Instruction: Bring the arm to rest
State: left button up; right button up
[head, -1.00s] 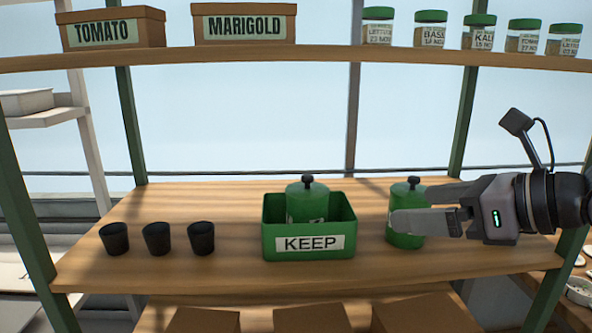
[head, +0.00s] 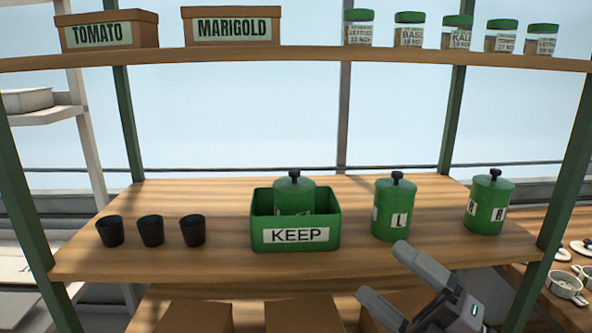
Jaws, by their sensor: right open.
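My right gripper (head: 385,272) is open and empty. It is low in the head view, in front of the shelf's front edge, with its two fingers apart and pointing up and left. It is apart from the green canister marked L (head: 393,218), which stands upright on the wooden shelf (head: 230,267) behind it. Another green canister marked R (head: 489,205) stands upright farther right. My left gripper does not show.
A green KEEP bin (head: 258,240) on the shelf holds a green canister (head: 294,192). Three black pots (head: 151,231) stand at the left. The upper shelf (head: 310,59) bears TOMATO (head: 108,31) and MARIGOLD (head: 232,26) boxes and several jars. White cups (head: 565,285) sit at the right.

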jog(key=s+d+f+m+t+h, duration=0.1)
jog(key=d+f+m+t+h, duration=0.15)
jog(key=f+m+h, duration=0.6)
jog(key=s+d+f+m+t+h, duration=0.1)
jog(key=d+f+m+h, duration=0.35)
jog(key=f+m, duration=0.65)
jog(key=s+f+m+g+h, duration=0.2)
jog(key=s+f+m+g, duration=0.4)
jog(key=s+f, duration=0.7)
notch_tip(320, 180, down, 4)
jog(key=shift+s+d+f+m+g+h, duration=0.15)
jog(key=shift+s+f+m+g+h, duration=0.05)
jog(key=shift+m+g+h, duration=0.2)
